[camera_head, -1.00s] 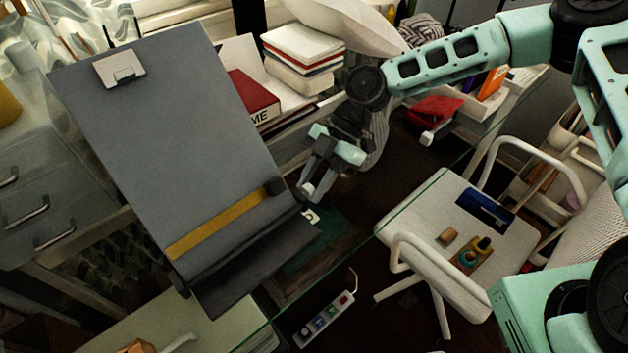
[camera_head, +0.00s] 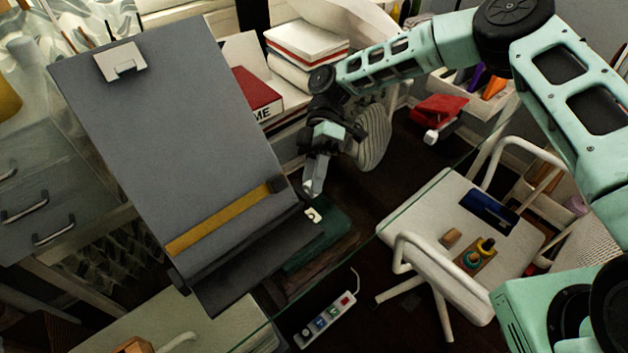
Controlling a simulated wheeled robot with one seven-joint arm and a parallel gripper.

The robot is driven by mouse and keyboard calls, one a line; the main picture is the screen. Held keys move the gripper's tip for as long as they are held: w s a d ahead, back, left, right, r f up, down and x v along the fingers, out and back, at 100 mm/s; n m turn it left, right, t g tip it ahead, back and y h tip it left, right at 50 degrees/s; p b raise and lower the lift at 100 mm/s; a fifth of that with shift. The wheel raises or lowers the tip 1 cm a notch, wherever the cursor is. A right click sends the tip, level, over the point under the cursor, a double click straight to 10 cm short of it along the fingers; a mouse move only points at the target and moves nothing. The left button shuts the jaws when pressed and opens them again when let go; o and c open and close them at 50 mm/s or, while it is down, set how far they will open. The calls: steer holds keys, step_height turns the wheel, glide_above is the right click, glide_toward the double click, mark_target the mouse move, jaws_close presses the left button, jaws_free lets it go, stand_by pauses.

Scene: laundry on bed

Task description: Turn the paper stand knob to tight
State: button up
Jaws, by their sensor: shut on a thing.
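The paper stand (camera_head: 175,130) is a large tilted dark grey board with a white clip at the top and a yellow strip across its lower part. My gripper (camera_head: 313,187) is at the right edge of the stand, beside the end of the yellow strip, fingers pointing down. It is shut on the stand's knob, which the fingers hide, so its setting cannot be read. A small whitish piece (camera_head: 312,214) shows just below the fingertips at the stand's lower right corner.
Books (camera_head: 257,97) stand behind the stand on the right. A white chair (camera_head: 445,215) with small items is to the right. A power strip (camera_head: 325,318) lies below. A glass edge crosses the view near the chair.

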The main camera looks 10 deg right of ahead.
steer(key=shift+f+m+g, duration=0.1)
steer(key=shift+m+g, duration=0.2)
steer(key=shift+g, duration=0.2)
steer(key=o, duration=1)
